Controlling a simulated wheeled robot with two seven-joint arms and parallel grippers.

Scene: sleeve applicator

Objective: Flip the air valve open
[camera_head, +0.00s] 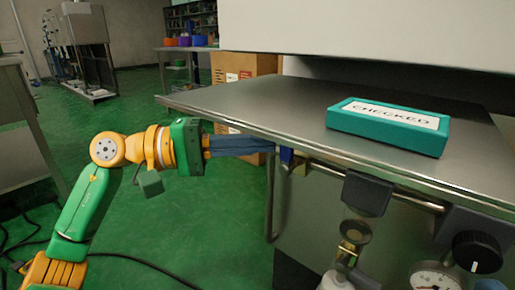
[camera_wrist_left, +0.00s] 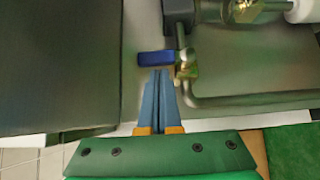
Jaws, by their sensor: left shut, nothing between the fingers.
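The air valve shows as a small blue handle (camera_head: 287,156) on a brass body (camera_head: 300,168), just under the near left edge of the steel table. In the left wrist view the blue handle (camera_wrist_left: 155,58) lies crosswise just beyond my fingertips, with the brass fitting (camera_wrist_left: 186,64) to its right. My left gripper (camera_head: 272,146) is shut and empty, its blue fingers pointing at the handle. In the left wrist view the fingertips (camera_wrist_left: 160,72) are right by the handle; I cannot tell whether they touch it. My right gripper is not in view.
The steel table (camera_head: 240,100) overhangs the valve, and a teal box marked CHECKED (camera_head: 388,127) lies on it. A pipe, a black knob (camera_head: 477,252) and a gauge (camera_head: 436,278) sit to the right. A cardboard box (camera_head: 250,68) stands behind. Green floor is open to the left.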

